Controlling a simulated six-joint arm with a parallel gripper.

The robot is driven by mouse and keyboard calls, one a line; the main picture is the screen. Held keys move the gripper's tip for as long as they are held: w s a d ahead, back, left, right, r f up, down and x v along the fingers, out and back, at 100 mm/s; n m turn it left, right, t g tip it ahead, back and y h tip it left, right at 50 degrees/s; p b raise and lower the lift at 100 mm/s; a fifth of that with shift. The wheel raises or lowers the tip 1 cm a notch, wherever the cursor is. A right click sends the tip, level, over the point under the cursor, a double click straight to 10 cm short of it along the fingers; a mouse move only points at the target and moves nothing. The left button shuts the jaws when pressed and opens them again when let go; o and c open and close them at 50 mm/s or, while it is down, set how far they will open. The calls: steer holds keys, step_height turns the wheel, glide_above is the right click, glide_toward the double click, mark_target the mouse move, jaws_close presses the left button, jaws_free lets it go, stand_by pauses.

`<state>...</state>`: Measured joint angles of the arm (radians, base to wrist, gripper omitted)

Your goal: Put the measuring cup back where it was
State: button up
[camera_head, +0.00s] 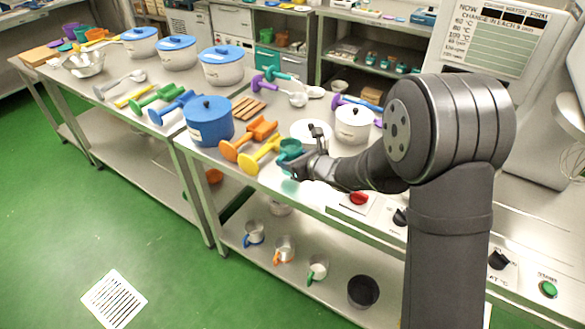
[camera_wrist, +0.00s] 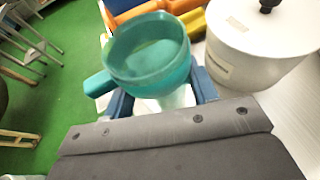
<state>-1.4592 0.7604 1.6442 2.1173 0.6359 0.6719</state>
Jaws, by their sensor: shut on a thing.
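My gripper (camera_head: 298,160) is shut on a teal measuring cup (camera_head: 289,148) near the front edge of the steel table. In the wrist view the teal measuring cup (camera_wrist: 150,62) sits between my two blue fingers (camera_wrist: 163,95). Its opening faces the camera, and a short handle points left. The inside looks teal, and I cannot tell whether it holds anything. The cup's underside is hidden by my gripper. A faint teal patch (camera_head: 290,187) shows at the table edge below the cup.
Orange (camera_head: 248,137) and yellow (camera_head: 258,155) scoops lie left of the cup. A white lidded pot (camera_head: 353,123) and a blue pot (camera_head: 209,120) stand nearby. Metal cups with coloured handles (camera_head: 284,248) are on the lower shelf.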

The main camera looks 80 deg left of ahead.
steer(key=shift+f, duration=1.85)
steer(key=shift+f, duration=0.15)
steer(key=o, duration=1.1)
steer(key=shift+w+r, duration=0.1)
steer(key=shift+r, duration=0.15)
steer(key=v, duration=1.2)
steer(key=shift+f, duration=0.1)
